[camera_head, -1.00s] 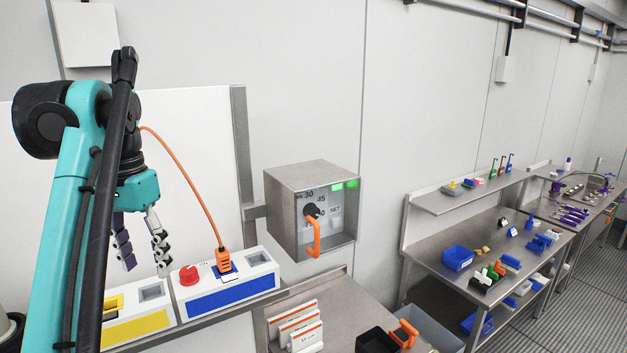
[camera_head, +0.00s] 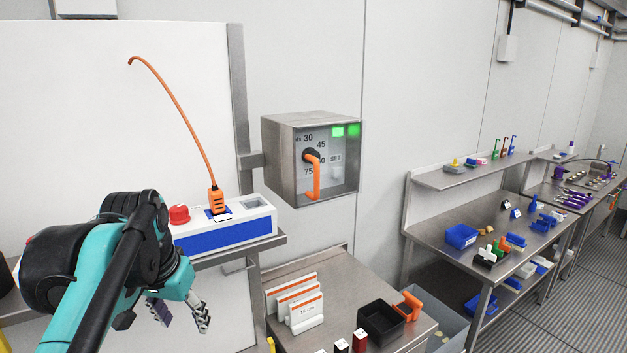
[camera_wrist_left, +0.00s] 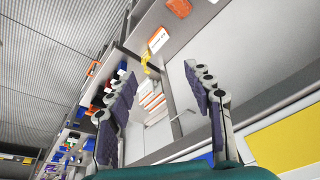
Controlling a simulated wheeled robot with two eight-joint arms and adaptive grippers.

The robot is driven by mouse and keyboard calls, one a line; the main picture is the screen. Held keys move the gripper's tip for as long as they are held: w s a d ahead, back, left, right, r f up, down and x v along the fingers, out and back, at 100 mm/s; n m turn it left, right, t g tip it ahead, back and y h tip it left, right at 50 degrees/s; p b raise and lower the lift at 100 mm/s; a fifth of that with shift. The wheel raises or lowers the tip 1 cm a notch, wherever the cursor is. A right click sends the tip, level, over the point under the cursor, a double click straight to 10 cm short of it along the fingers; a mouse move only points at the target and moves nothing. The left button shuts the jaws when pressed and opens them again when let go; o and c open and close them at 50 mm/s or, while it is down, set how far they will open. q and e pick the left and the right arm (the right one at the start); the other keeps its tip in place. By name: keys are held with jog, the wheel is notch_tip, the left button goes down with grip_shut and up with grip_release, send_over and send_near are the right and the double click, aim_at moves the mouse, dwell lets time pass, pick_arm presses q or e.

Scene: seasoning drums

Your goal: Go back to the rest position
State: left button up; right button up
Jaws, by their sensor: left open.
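My left gripper (camera_head: 178,312) is in the lower left of the head view, pointing down in front of the shelf with the blue-fronted box (camera_head: 222,232). In the left wrist view its two fingers (camera_wrist_left: 165,105) are spread apart with nothing between them. The blue-fronted box carries a red knob (camera_head: 179,214) and an orange plug (camera_head: 216,201) with an orange cable rising from it. The gripper is apart from the plug. My right gripper is not in view.
A steel control box (camera_head: 312,160) with an orange lever and green lights is on the wall. A steel table (camera_head: 345,285) below holds upright cards (camera_head: 296,302) and a black bin (camera_head: 380,322). A workbench (camera_head: 440,238) with blue bins stands at the right.

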pick_arm(q)
jog(key=s+d+f+t+b, duration=0.1)
jog(key=s+f+b, duration=0.2)
jog(key=f, duration=1)
jog(key=s+d+f+t+b, duration=0.1)
jog(key=f+b, duration=0.5)
jog(key=f, duration=0.7)
jog(key=s+d+f+n+t+b, duration=0.1)
jog(key=s+d+f+b, duration=0.2)
jog(key=f, duration=1)
jog(key=s+b, duration=0.2)
jog(key=shift+s+d+t+b, duration=0.15)
jog(key=shift+s+t+b, duration=0.2)
jog(key=shift+s+t, duration=0.05)
jog(key=shift+f, duration=0.1)
